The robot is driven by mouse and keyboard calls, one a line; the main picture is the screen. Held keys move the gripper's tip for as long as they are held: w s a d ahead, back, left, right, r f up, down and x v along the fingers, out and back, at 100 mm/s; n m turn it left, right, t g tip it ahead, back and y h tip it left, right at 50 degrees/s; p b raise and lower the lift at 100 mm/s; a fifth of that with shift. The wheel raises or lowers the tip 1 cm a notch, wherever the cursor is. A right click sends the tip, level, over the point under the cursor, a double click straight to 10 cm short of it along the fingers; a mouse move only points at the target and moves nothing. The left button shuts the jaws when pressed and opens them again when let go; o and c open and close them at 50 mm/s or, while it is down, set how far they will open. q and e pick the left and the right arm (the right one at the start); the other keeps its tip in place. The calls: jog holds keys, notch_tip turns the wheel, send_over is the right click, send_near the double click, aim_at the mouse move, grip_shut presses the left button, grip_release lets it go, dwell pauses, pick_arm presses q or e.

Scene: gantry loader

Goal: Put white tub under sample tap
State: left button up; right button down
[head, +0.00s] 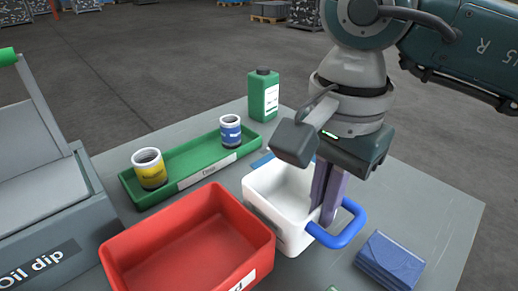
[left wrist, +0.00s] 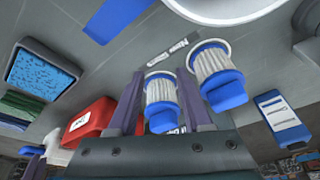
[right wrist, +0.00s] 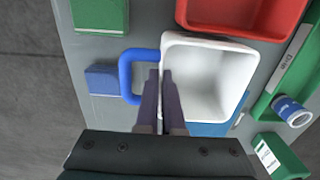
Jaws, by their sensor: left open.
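The white tub (head: 262,190) with a blue handle (head: 341,228) stands on the grey table, right of the red bin. It also shows in the right wrist view (right wrist: 205,80). My right gripper (head: 326,205) points down at the tub's handle-side wall, one finger inside and one outside, close together on the rim. The fingers show in the right wrist view (right wrist: 158,80). I cannot make out the sample tap.
A red bin (head: 120,255) stands beside the tub. Behind are a green tray (head: 190,182) with yellow and blue cans and a green bottle (head: 263,95). The oil dip box (head: 40,240) is at left.

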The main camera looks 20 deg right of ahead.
aim_at(305, 212)
jog(key=shift+f, duration=1.25)
jog(key=shift+f+b, duration=0.2)
jog(key=shift+b, duration=0.15)
jog(key=c, duration=1)
grip_release()
jog(key=shift+c, duration=0.2)
jog(key=shift+r, duration=0.1)
